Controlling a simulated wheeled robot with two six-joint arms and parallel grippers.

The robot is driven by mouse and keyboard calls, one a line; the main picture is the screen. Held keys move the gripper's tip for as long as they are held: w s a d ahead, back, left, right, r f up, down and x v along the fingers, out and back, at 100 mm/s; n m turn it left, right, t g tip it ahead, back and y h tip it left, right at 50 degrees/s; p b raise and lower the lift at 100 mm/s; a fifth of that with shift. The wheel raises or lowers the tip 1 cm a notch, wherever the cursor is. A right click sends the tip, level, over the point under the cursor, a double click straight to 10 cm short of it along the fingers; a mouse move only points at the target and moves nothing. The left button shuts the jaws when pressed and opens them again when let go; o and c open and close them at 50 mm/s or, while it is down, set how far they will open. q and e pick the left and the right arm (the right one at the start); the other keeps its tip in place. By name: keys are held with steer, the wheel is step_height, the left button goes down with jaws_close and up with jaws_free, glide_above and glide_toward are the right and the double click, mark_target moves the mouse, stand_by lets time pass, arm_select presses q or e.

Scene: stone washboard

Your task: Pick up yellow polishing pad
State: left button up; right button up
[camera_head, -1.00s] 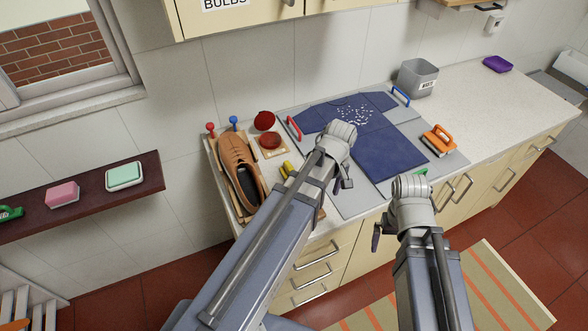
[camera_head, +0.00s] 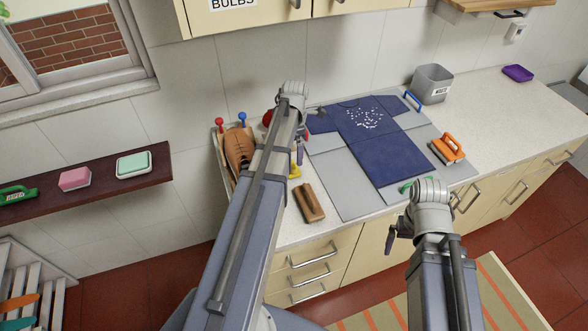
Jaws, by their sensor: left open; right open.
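The yellow polishing pad (camera_head: 295,171) lies on the counter beside the shoe tray, partly hidden behind my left arm. My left gripper (camera_head: 300,150) is open, over the counter close to the pad in the picture; its wrist blocks much of the view, and I cannot tell its height above the pad. My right gripper (camera_head: 393,235) is open and empty, in front of the counter's front edge, away from the pad.
A brown shoe (camera_head: 239,147) and red and blue knobs stand left. A brown brush (camera_head: 309,202) lies in front of the pad. A grey bin (camera_head: 432,84) stands behind.

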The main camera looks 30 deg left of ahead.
mark_target(292, 163)
arm_select(q)
steer(key=shift+f+b, duration=1.3)
steer(key=shift+f, duration=0.1)
steer(key=f+b, duration=0.3)
steer(key=a+f+b, duration=0.1)
steer(key=f+b, duration=0.1)
steer(key=shift+f, duration=0.1)
steer(key=c, duration=1.4)
steer(key=shift+c, duration=0.2)
step_height(292, 163, up, 10)
steer(key=p, duration=1)
